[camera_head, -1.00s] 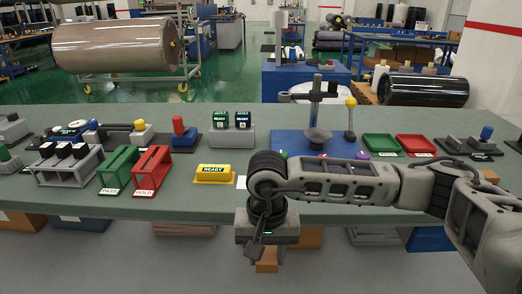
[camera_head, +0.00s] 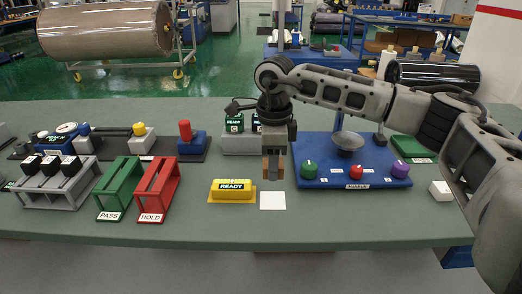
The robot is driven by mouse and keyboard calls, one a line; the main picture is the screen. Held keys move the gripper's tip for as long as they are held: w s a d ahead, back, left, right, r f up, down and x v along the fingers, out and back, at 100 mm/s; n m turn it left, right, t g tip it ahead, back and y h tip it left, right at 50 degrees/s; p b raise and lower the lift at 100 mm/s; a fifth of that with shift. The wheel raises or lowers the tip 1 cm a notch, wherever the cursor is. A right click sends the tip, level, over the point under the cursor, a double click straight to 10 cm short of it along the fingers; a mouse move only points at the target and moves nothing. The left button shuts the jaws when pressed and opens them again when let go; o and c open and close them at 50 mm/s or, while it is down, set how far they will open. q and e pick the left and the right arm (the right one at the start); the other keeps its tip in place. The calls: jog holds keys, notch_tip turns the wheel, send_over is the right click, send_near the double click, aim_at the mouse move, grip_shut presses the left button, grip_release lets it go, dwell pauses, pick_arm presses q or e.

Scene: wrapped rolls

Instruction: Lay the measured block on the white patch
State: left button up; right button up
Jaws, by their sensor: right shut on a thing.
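My right gripper (camera_head: 273,168) points down over the table, just behind the white patch (camera_head: 272,201) in the picture. It is shut on a small brownish block (camera_head: 273,174), mostly hidden by the fingers. The block appears to be above the table, but its exact height is hard to tell. The white patch is a bare square lying flat on the green table, directly right of the yellow READY block (camera_head: 232,189). My left gripper is not in view.
A blue panel (camera_head: 325,181) with coloured knobs and a grey dish stands close on the right. Green PASS (camera_head: 120,188) and red HOLD (camera_head: 158,190) racks stand to the left. A small white box (camera_head: 440,190) lies at right. The table in front of the patch is clear.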

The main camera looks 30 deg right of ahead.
aim_at(272, 200)
jog(key=shift+s+r, duration=0.15)
jog(key=shift+s, duration=0.15)
jog(key=shift+f+b, duration=0.85)
jog(key=shift+f, duration=0.4)
jog(key=shift+a+f+b, duration=0.1)
jog(key=shift+f+b, duration=0.75)
jog(key=shift+f, duration=0.45)
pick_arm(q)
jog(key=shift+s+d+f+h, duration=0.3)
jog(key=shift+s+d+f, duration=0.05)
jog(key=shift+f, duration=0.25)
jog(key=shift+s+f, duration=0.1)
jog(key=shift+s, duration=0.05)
